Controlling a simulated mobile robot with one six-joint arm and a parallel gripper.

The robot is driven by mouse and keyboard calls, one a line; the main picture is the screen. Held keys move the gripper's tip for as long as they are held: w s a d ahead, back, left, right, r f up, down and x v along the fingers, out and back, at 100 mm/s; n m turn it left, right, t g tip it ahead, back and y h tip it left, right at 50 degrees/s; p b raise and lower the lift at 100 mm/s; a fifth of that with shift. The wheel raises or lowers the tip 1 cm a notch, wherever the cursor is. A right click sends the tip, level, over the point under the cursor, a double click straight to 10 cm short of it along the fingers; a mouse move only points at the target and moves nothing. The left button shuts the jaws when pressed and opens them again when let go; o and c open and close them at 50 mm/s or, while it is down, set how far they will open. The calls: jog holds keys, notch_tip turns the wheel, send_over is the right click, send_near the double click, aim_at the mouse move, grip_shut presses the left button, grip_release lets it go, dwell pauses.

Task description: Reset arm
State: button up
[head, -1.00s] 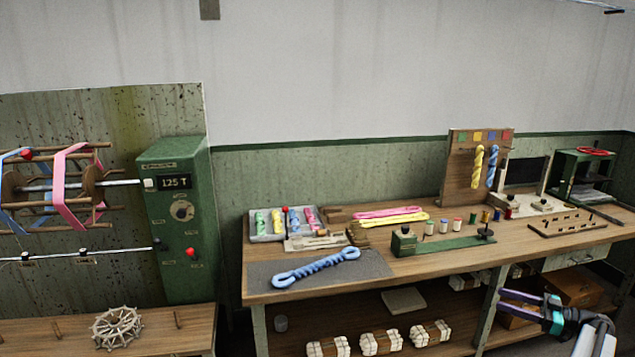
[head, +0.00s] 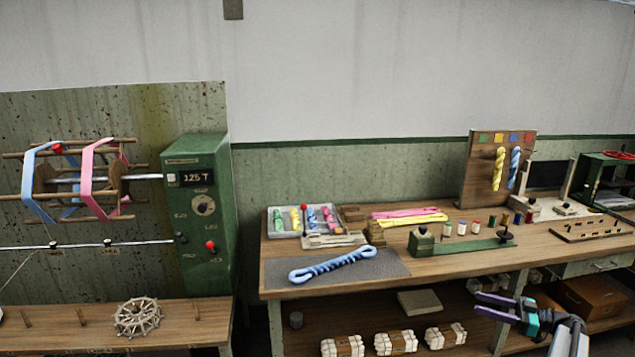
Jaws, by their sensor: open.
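My gripper (head: 492,306) is at the lower right of the head view, in front of the workbench (head: 440,265) and below its top edge. Its two purple-grey jaws point left and stand apart, with nothing between them. A twisted blue skein (head: 333,265) lies on the grey mat (head: 385,267) at the bench's left end, well away from the gripper. The rest of my arm runs out of the picture at the lower right.
The bench top holds a tray (head: 285,233) of small skeins, pink and yellow hanks (head: 410,216), a green fixture (head: 422,241) and a peg board (head: 475,165). Wrapped bundles (head: 396,342) lie on the lower shelf. A green machine (head: 200,215) with a reel stands at left.

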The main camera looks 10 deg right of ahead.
jog(key=w+a+f+m+y, duration=0.1)
jog(key=w+a+f, duration=0.35)
jog(key=a, duration=0.85)
jog(key=w+a+f+t+b, duration=0.1)
jog(key=w+a+f, duration=0.35)
jog(key=a, duration=0.95)
jog(key=w+a+f+m+y, duration=0.1)
jog(key=w+a+f, duration=0.4)
jog(key=a, duration=0.8)
jog(key=w+a+f+m+t+h+b, duration=0.1)
jog(key=w+a+f+m+t+h, duration=0.1)
jog(key=a+f+m+t+h, duration=0.5)
jog(key=s+a+f+m+g+h, duration=0.3)
jog(key=s+f+g+h, duration=0.8)
jog(key=s+f, duration=1.1)
jog(key=s+a+n+g+y, duration=0.2)
jog(key=s+g, duration=1.2)
jog(key=s, duration=1.5)
jog(key=shift+a+r+n+b, duration=0.2)
jog(key=shift+r+n+b, duration=0.1)
jog(key=shift+r, duration=0.05)
